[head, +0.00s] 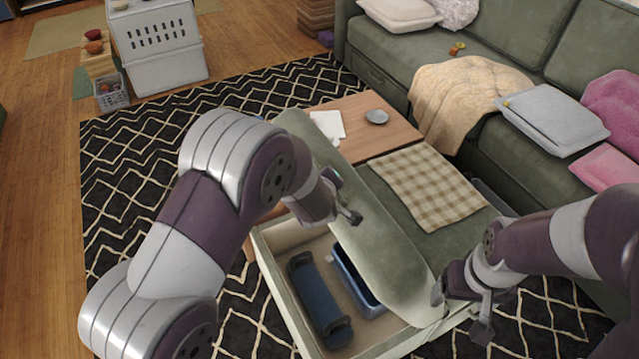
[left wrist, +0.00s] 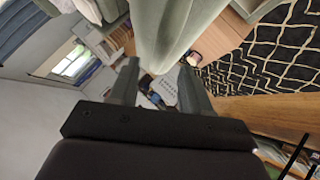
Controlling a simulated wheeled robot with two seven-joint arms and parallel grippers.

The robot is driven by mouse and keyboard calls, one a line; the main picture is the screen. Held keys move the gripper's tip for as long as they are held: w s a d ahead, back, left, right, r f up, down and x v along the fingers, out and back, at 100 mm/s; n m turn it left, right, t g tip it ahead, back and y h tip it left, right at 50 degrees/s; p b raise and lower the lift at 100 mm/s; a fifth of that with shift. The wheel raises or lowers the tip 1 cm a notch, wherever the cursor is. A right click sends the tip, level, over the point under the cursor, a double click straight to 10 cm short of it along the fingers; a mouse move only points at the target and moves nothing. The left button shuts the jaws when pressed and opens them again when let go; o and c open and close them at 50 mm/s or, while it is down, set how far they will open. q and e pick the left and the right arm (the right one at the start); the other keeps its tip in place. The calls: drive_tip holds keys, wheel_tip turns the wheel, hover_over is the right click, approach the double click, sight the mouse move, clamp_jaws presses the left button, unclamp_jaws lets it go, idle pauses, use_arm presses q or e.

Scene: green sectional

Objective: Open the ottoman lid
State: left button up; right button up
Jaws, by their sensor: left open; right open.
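The green ottoman (head: 278,278) stands on the rug with its lid (head: 385,262) raised and tilted, so the storage space shows. Inside lie a dark blue roller-like object (head: 318,300) and a blue bin (head: 355,282). My left gripper (head: 345,213) is open at the lid, over the storage space. In the left wrist view the lid (left wrist: 172,35) shows just beyond and between the open fingers (left wrist: 160,85); I cannot tell whether they touch it. My right gripper (head: 462,305) is open beside the lid's near end; contact is unclear.
A checkered cloth (head: 425,185) lies on the green top beside the lid. A wooden table surface (head: 362,137) with a grey dish (head: 377,117) is behind. The green sofa (head: 510,50) bounds the right side. The patterned rug (head: 130,150) at left is mostly clear.

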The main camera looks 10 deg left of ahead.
use_arm(q)
drive_tip(key=v, duration=0.6)
drive_tip(key=shift+s+r, duration=0.1)
drive_tip(key=s+d+f+m+g+h+p, duration=0.2)
drive_tip(key=s+f+m+g+h, duration=0.1)
drive_tip(key=s+m+g, duration=0.5)
drive_tip(key=s+a+r+m+g+y+p, duration=0.1)
drive_tip(key=s+a+r+m+p, duration=0.1)
drive_tip(key=s+a+r, duration=0.5)
drive_tip(key=s+a, duration=0.3)
drive_tip(key=s, duration=0.1)
drive_tip(key=shift+s+a+m+g+y+p, duration=0.3)
drive_tip(key=shift+s+a+p, duration=0.1)
